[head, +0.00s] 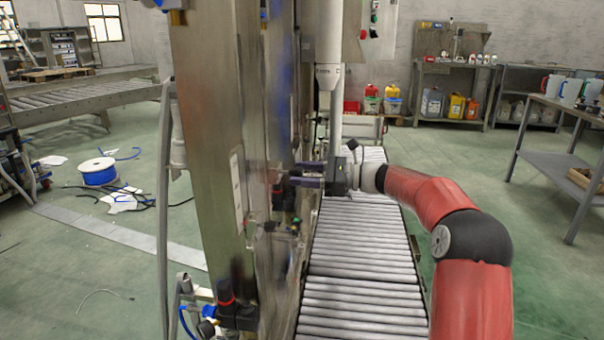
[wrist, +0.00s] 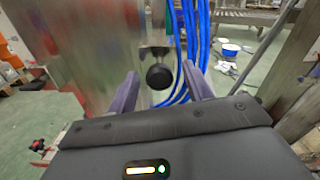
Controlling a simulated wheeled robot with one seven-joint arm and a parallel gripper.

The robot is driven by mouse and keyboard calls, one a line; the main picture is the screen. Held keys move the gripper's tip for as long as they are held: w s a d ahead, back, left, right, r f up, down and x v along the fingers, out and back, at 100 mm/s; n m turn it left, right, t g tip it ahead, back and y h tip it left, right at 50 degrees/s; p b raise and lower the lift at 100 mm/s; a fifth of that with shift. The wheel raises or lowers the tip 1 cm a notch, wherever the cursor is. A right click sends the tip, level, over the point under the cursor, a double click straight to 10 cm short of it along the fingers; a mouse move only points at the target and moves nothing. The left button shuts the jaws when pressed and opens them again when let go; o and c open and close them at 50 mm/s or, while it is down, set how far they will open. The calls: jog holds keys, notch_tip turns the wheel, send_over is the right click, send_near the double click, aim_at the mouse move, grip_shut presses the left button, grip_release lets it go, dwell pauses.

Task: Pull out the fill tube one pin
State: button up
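A round black knob (wrist: 159,77) sits on a metal fitting on the side of a steel machine panel, and I take it as the pin's handle. My gripper (wrist: 160,80) is open, with one purple finger on each side of the knob. There is a visible gap between each finger and the knob. In the head view my gripper (head: 292,176) reaches left to the machine column. The knob cannot be clearly made out there among the dark fittings. No label for the fill tube shows.
Blue hoses (wrist: 196,35) hang just behind and right of the knob. The steel column (head: 215,130) stands close on the left. A roller conveyor (head: 360,250) runs beneath my arm. Dark valve fittings (head: 235,312) project from the column lower down.

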jog(key=s+d, duration=0.1)
jog(key=d, duration=0.6)
jog(key=shift+s+d, duration=0.25)
jog(key=shift+d, duration=0.05)
jog(key=s+a+f+n+h, duration=0.1)
jog(key=s+a+n+h, duration=0.15)
jog(key=s, duration=0.35)
jog(key=s+a+f+n+g+h, duration=0.1)
jog(key=s+a+n+h, duration=0.1)
jog(key=s+h, duration=0.3)
jog(key=s+a+f+n+h, duration=0.1)
jog(key=s+a+n+h, duration=0.15)
jog(key=s, duration=0.35)
jog(key=s+d+f+n+t+h, duration=0.1)
jog(key=s+d+f+n+h, duration=0.1)
jog(key=s, duration=0.6)
jog(key=s+d+f+n+t+h, duration=0.1)
jog(key=s+d+f+n+h, duration=0.1)
jog(key=s+d+n, duration=0.3)
jog(key=s+d+f+n+t+h, duration=0.1)
jog(key=s+d+f+n+h, duration=0.1)
jog(key=s, duration=0.8)
jog(key=shift+s+d+f+n+h, duration=0.4)
jog(key=shift+d+n+h, duration=0.4)
jog(key=shift+d+n, duration=0.25)
